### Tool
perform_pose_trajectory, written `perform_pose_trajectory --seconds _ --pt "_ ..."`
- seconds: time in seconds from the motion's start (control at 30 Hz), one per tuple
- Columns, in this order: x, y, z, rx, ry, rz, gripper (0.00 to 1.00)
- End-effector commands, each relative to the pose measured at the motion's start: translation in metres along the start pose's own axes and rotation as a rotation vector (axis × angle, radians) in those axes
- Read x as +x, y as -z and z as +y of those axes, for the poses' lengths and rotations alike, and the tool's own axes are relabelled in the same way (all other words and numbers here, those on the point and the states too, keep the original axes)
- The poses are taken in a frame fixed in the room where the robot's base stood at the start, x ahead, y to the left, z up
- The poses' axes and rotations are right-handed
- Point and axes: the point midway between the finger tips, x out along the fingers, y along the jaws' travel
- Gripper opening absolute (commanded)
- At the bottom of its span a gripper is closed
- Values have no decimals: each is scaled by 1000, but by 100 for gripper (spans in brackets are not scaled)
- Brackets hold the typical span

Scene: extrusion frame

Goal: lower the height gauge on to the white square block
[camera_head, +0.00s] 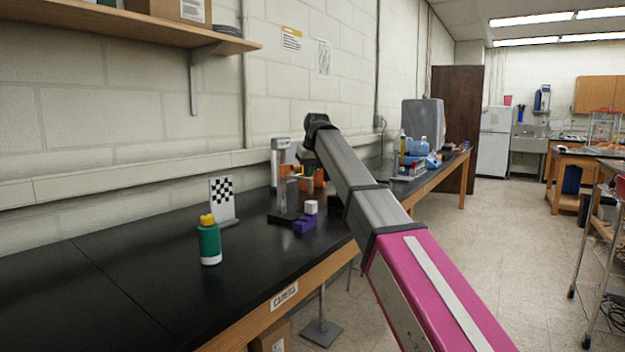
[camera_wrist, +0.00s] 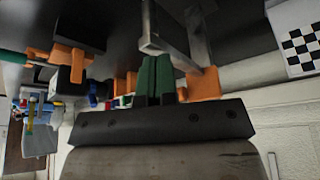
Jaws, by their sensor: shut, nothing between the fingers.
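The white square block (camera_head: 311,207) is small and sits beside a purple stepped block (camera_head: 304,223) on the black bench; I cannot tell if they touch. What looks like the height gauge (camera_head: 288,196) is an upright grey metal post on a dark base, just left of the white block. Grey metal bars, likely part of it, show in the wrist view (camera_wrist: 195,35). My gripper (camera_head: 301,159) is above the bench near the top of the gauge. In the wrist view, its green fingers (camera_wrist: 154,78) are together and empty, close to the bars; contact is unclear.
A green bottle with a yellow cap (camera_head: 209,240) and a checkered board (camera_head: 223,200) stand to the left. Orange parts (camera_wrist: 204,84) lie behind the gripper area. A wall shelf (camera_head: 150,27) hangs above left. The bench's near left surface is clear.

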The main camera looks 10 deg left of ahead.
Motion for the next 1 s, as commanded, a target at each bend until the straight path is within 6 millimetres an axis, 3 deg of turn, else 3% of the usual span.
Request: perform_pose_trajectory --seconds 1.0 --pt "24 -11 0 0 0 0 0"
